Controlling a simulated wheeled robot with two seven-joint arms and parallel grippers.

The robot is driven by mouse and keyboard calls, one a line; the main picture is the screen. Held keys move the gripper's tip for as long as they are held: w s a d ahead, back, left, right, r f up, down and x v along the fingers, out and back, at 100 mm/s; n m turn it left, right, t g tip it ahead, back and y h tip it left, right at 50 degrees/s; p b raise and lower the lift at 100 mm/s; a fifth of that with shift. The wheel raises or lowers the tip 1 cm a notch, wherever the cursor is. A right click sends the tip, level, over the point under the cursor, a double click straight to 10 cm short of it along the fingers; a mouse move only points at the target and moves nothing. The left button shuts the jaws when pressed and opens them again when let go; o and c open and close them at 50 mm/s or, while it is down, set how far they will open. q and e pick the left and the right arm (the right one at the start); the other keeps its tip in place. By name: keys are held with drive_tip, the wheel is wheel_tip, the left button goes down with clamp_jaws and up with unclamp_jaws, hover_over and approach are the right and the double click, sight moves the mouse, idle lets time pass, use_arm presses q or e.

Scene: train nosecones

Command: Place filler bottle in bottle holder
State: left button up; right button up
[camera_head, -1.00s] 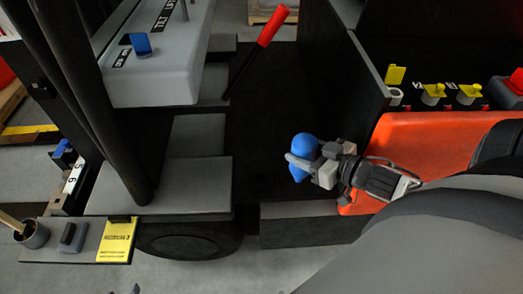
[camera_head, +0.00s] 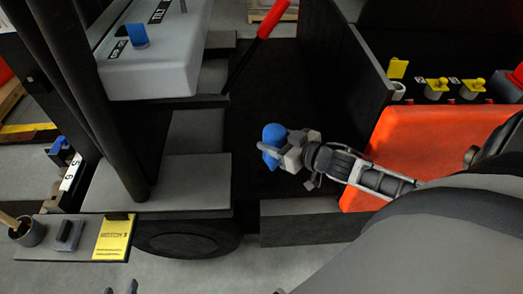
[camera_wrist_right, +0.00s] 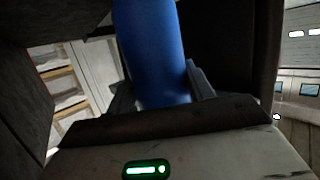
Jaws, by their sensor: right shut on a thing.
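The blue filler bottle (camera_head: 273,136) is held over the dark floor of the vehicle. My right gripper (camera_head: 279,150) is shut on it, and one finger crosses its front. In the right wrist view the blue bottle (camera_wrist_right: 152,45) stands between the two fingers of the right gripper (camera_wrist_right: 160,90), its top cut off. My left gripper (camera_head: 120,288) shows only as two dark fingertips, apart and empty, at the bottom edge. I cannot tell for sure which part is the bottle holder; a round grey cup (camera_head: 29,233) with a brown stick in it sits at the far left.
A grey console (camera_head: 155,65) with a blue knob stands upper left. A red-handled lever (camera_head: 272,20) rises behind the bottle. An orange seat (camera_head: 400,150) is at right, with several yellow pieces (camera_head: 436,88) on a ledge behind.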

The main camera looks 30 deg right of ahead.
drive_tip(key=w+f, duration=0.1)
drive_tip(key=f, duration=0.1)
drive_tip(key=w+a+f+b, duration=0.1)
drive_tip(key=w+f, duration=0.1)
drive_tip(key=shift+a+f, duration=0.1)
drive_tip(key=shift+a, duration=0.1)
drive_tip(key=f, duration=0.3)
drive_tip(key=shift+w+a+f+b, duration=0.2)
drive_tip(key=shift+w+f+b, duration=0.1)
drive_tip(key=shift+w+f, duration=0.1)
drive_tip(key=o, duration=1.2)
use_arm(q)
drive_tip(key=shift+s+d+f, duration=0.1)
drive_tip(key=shift+d+f, duration=0.05)
drive_tip(key=shift+f, duration=0.25)
use_arm(e)
drive_tip(key=shift+o, duration=0.2)
use_arm(q)
drive_tip(key=shift+f, duration=0.1)
use_arm(e)
drive_tip(key=shift+f, duration=0.15)
use_arm(q)
drive_tip(key=shift+r+p, duration=0.5)
drive_tip(key=shift+p, duration=0.3)
use_arm(e)
drive_tip(key=v, duration=1.6)
drive_tip(key=shift+a, duration=0.2)
